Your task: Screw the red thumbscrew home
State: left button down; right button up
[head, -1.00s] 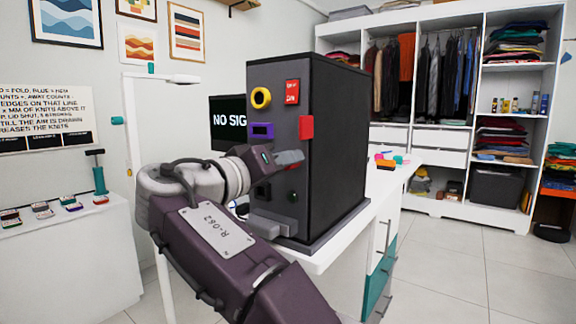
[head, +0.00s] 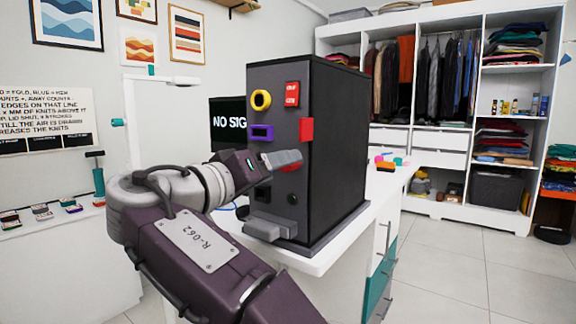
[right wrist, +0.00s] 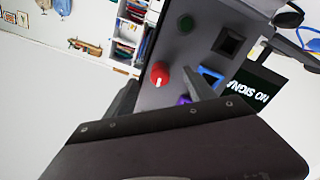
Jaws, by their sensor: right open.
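The red thumbscrew (right wrist: 160,75) is a round red knob with a pale mark, on the dark front panel of a tall cabinet (head: 337,150). In the head view the thumbscrew (head: 290,168) is mostly hidden behind my right gripper (head: 285,159). In the right wrist view the open fingers of the right gripper (right wrist: 160,97) stand either side of the line to the thumbscrew, which shows beyond and between them. The gripper looks empty. Whether the fingertips touch the panel is unclear. My left gripper is not in view.
The panel also has a yellow ring (head: 261,99), a purple rectangular frame (head: 262,132), a red block (head: 306,129) at its edge, a green button (right wrist: 186,24) and a blue-framed socket (right wrist: 210,77). A grey ledge (head: 270,226) juts out below. The cabinet stands on a white table (head: 325,258).

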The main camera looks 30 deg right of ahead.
jog(key=v, duration=0.5)
dwell(0.6)
